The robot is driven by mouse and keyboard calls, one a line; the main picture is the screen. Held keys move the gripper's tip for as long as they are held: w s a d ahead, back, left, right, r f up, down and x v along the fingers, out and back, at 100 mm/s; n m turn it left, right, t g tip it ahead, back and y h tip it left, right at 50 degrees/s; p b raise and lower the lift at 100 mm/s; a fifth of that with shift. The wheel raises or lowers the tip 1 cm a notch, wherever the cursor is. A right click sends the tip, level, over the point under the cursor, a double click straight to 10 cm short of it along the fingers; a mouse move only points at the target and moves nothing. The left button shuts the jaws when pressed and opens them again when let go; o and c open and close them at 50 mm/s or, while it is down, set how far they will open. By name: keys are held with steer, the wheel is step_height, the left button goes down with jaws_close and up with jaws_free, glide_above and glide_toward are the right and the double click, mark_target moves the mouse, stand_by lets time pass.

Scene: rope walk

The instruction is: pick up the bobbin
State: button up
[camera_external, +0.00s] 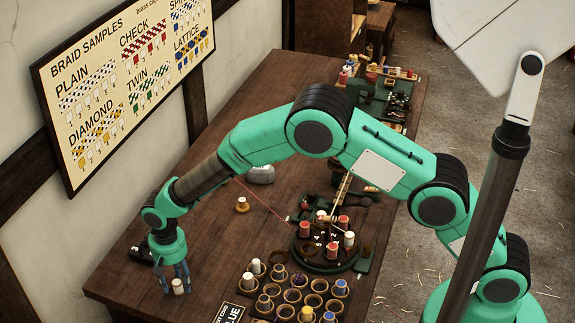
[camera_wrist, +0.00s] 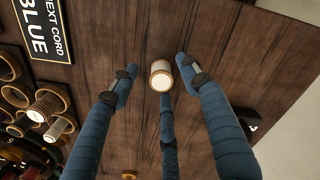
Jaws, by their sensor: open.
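A white bobbin (camera_external: 178,286) with a tan end stands on the dark wooden table near its front left. My gripper (camera_external: 174,280) points down at it, with its blue fingers around or just beside it. In the wrist view the bobbin (camera_wrist: 161,76) shows its pale round end between the spread fingers of my gripper (camera_wrist: 155,85). The fingers at left and right stand apart from it. The third finger lies below it in the picture, and I cannot tell whether that one touches it.
A rack of round cups with several bobbins (camera_external: 297,295) stands to the right, beside a "NEXT CORD BLUE" sign (camera_wrist: 38,28). A round braiding stand (camera_external: 325,258) is behind it. Another bobbin (camera_external: 242,205) stands alone farther back. A small dark block (camera_external: 138,256) lies near the left edge.

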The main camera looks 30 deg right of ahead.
steer(key=shift+f, duration=0.65)
steer(key=c, duration=1.1)
